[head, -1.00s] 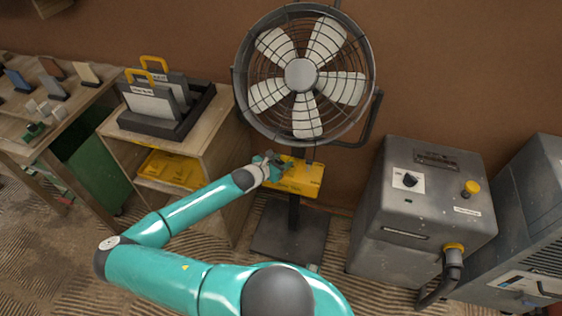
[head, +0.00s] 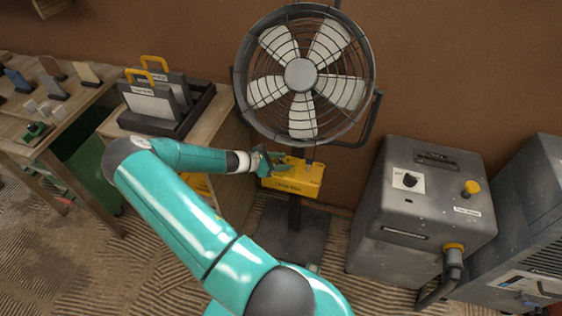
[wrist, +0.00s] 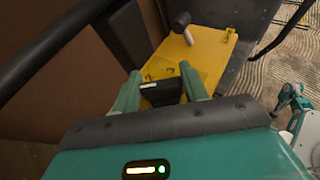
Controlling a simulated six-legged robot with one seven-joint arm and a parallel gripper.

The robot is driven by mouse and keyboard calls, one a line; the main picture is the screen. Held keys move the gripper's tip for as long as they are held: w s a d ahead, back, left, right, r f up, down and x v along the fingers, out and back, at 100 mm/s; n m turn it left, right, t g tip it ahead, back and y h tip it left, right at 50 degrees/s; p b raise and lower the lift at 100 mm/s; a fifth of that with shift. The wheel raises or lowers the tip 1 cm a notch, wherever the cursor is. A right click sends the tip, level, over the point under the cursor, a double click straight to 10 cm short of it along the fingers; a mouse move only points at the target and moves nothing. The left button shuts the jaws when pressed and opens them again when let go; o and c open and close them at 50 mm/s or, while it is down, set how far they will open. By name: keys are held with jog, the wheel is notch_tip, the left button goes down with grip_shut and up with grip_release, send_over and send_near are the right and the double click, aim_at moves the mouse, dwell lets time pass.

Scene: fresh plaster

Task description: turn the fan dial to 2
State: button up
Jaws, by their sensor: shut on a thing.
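The fan (head: 302,75) stands against the brown wall, with a yellow control box (head: 300,183) on its post. The box also shows in the wrist view (wrist: 212,55). My gripper (head: 277,162) is at the left part of the box top. In the wrist view its two green fingers (wrist: 160,88) are shut on the black fan dial (wrist: 162,93), one on each side. The numbers around the dial cannot be read, so its setting cannot be told.
A wooden shelf unit (head: 228,130) with a dark tray of cases stands close left of the fan. A grey machine (head: 425,245) with its own black knob (head: 410,179) and yellow button (head: 471,187) stands to the right. Ridged floor lies in front.

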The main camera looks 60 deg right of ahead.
jog(key=m+g+y, duration=0.2)
jog(key=m+y, duration=0.1)
jog(key=m+g+y, duration=0.1)
jog(key=m+y, duration=0.2)
jog(key=shift+m+g+y, duration=0.3)
jog(key=shift+g, duration=0.1)
jog(key=m+y, duration=0.5)
jog(key=y, duration=0.1)
jog(key=shift+f, duration=0.1)
jog(key=o, duration=1)
jog(key=shift+m, duration=0.3)
